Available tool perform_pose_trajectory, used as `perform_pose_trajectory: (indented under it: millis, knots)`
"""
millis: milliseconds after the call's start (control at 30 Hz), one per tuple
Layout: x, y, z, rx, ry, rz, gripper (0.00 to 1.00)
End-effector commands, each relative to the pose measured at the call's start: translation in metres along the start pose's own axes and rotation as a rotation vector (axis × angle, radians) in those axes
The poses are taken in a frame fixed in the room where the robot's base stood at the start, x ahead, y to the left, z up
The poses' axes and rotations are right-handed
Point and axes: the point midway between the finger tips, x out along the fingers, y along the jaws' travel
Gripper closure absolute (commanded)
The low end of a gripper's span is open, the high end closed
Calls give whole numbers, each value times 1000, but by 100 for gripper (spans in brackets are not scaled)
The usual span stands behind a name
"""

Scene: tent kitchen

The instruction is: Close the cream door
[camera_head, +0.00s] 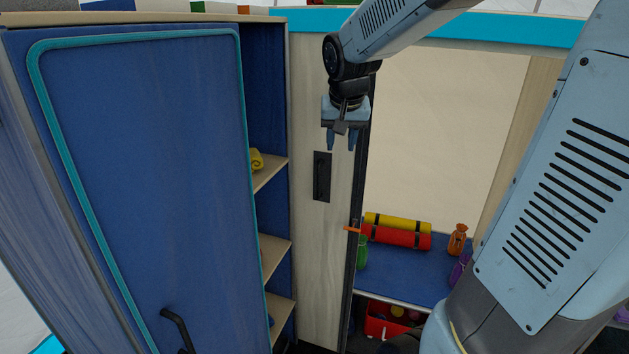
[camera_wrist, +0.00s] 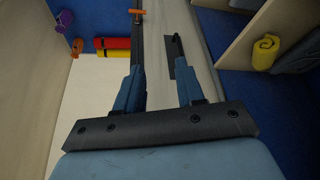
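The cream door (camera_head: 315,245) is a pale, wood-grained upright panel in the middle of the head view, with a dark edge strip (camera_head: 352,250) on its right side. Its black handle (camera_head: 322,177) is upright. An open bay shows to the right of the door. My gripper (camera_head: 341,146) points down in front of the door's right part, a little above and right of the handle. The handle (camera_wrist: 179,62) shows beyond the right fingertip. I cannot tell whether they touch.
A blue door (camera_head: 150,170) with teal trim stands at the left, beside open shelves (camera_head: 272,177) with a yellow roll (camera_head: 256,160). In the bay, red (camera_head: 395,236) and yellow (camera_head: 398,222) rolls and bottles (camera_head: 457,240) sit on a blue surface (camera_head: 400,275), above a red crate (camera_head: 378,322).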

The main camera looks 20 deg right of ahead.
Motion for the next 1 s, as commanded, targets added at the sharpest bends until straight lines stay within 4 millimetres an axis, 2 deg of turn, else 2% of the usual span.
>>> perform_pose_trajectory:
  millis: [33,200,400,533,767,1000]
  knots:
    - [13,-7,-12,13,-8,9,62]
    - [54,-27,-45,68,-16,37,62]
    - [93,-45,-70,113,-19,59,62]
    - [106,-51,-78,129,-19,66,62]
    - [124,-52,-80,135,-20,70,62]
    - [163,-48,-78,135,-22,71,62]
